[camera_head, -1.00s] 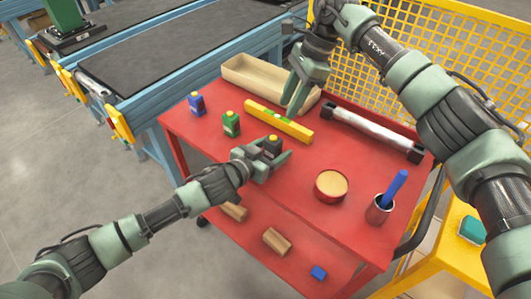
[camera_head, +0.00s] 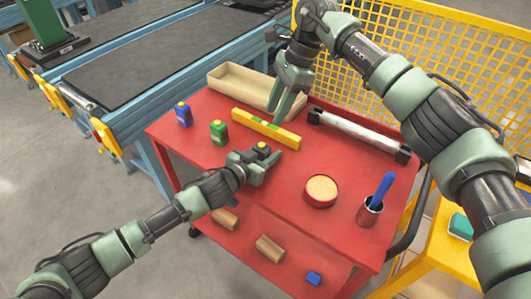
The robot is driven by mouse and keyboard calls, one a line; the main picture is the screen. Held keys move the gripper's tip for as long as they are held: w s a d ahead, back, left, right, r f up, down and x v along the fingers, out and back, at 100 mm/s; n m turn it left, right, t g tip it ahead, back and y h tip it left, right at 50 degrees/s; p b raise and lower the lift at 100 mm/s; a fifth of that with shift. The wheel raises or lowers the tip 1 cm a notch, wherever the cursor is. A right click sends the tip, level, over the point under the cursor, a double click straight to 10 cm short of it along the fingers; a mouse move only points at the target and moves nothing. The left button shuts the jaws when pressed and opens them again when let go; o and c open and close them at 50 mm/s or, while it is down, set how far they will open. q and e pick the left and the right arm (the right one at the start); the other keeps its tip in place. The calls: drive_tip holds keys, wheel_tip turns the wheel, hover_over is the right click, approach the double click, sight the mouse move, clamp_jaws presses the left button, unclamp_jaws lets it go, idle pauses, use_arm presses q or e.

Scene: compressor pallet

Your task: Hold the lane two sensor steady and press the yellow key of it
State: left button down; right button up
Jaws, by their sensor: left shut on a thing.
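A green sensor (camera_head: 219,133) and a blue sensor (camera_head: 184,115), each with a yellow top, stand apart to the left. No lane marking is readable on any of them. My right gripper (camera_head: 287,110) is open and empty, pointing down above the back of the cart, behind the held sensor and apart from it.
A yellow level (camera_head: 252,125) lies behind the held sensor, near my right gripper. A beige tray (camera_head: 225,85) and a white bar with black ends (camera_head: 352,133) lie at the back. A round tin (camera_head: 321,190) and a cup (camera_head: 369,212) stand right. Yellow mesh (camera_head: 440,50) borders the back.

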clamp_jaws()
idle(1.6)
